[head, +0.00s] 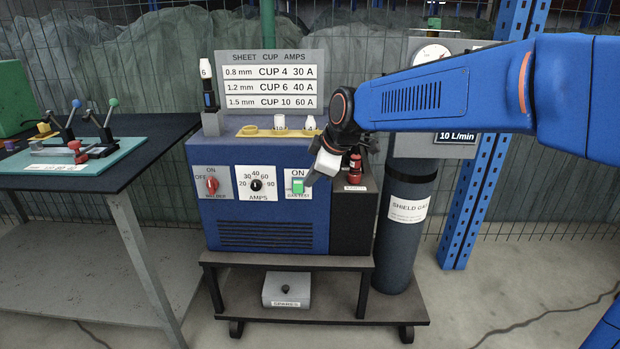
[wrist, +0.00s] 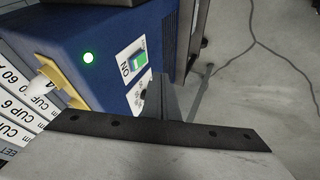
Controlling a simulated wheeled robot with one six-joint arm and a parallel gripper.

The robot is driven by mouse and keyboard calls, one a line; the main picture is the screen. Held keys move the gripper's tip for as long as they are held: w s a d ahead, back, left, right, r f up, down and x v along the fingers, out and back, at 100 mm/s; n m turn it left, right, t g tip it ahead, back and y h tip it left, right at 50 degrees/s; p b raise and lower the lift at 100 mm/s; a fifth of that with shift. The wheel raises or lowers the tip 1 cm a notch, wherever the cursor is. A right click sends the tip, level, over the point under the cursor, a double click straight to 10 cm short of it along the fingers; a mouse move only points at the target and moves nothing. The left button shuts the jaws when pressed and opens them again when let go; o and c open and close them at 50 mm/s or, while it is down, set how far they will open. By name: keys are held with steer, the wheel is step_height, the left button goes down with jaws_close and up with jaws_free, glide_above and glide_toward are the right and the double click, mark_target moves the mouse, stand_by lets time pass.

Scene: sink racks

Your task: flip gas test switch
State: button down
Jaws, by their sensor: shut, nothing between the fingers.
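The gas test switch (head: 298,186) is a green rocker on a white plate marked ON, on the right of the blue welder's (head: 262,225) front panel. In the wrist view the green rocker (wrist: 138,61) shows beside the word ON. My gripper (head: 311,180) is shut and empty, its tip just right of the switch plate in the head view. In the wrist view the dark fingertips (wrist: 160,90) point toward the panel near the switch plate. I cannot tell whether they touch it.
A red knob marked WELDER (head: 212,185) and a black AMPS dial (head: 256,185) sit left of the switch. A yellow cup holder (head: 262,132) stands on top. A dark gas cylinder (head: 408,235) stands right.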

mark_target(297, 188)
steer(key=x, duration=0.3)
steer(key=w+x, duration=0.1)
steer(key=x, duration=0.2)
steer(key=w+r+x, duration=0.1)
steer(key=x, duration=0.2)
steer(key=shift+w+d+f, duration=0.2)
steer(key=shift+d+f, duration=0.05)
steer(key=shift+f, duration=0.05)
steer(key=shift+w, duration=0.55)
steer(key=shift+f, duration=0.1)
steer(key=shift+w+f, duration=0.15)
steer(key=shift+w, duration=0.05)
steer(key=shift+r, duration=0.95)
